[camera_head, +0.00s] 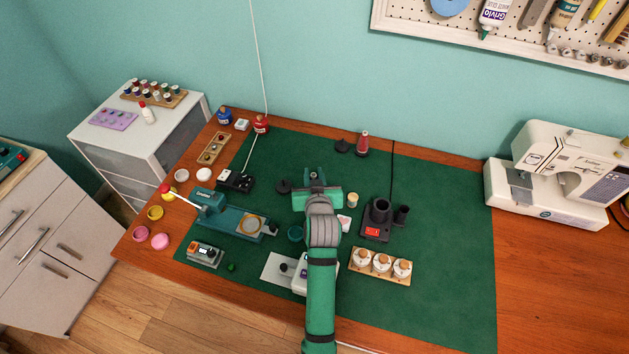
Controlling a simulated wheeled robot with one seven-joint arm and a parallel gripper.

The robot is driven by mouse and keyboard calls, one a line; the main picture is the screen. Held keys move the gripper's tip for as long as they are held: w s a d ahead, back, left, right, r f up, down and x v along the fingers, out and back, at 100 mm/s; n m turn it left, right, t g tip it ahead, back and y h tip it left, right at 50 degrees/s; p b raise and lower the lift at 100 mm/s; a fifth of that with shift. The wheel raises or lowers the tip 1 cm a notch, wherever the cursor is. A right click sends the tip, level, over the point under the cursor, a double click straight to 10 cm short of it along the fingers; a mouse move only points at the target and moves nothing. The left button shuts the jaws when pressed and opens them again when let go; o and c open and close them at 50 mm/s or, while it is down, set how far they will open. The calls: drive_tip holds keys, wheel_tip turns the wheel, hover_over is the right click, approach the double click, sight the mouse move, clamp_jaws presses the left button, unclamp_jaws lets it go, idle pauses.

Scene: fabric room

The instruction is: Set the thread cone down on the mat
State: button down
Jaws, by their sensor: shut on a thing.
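My gripper (318,190) is above the middle of the green mat (450,240), seen from above and behind. Its jaws are shut on the thread cone, which my gripper and wrist hide almost fully. I cannot tell the cone's tilt or its height above the mat. The mat covers much of the wooden table and has bare patches on its right side and toward the back left.
A red tapered item (362,146) stands behind and right of my gripper. A dark device with cups (379,218) and a wooden rack of white jars (380,266) are to the right. A teal device (228,218) is left. The sewing machine (560,170) stands far right.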

drive_tip(key=shift+w+f, duration=0.3)
drive_tip(key=shift+f, duration=1.65)
drive_tip(key=shift+f, duration=0.1)
drive_tip(key=c, duration=1.5)
unclamp_jaws()
drive_tip(key=shift+c, duration=0.2)
drive_tip(key=v, duration=1.2)
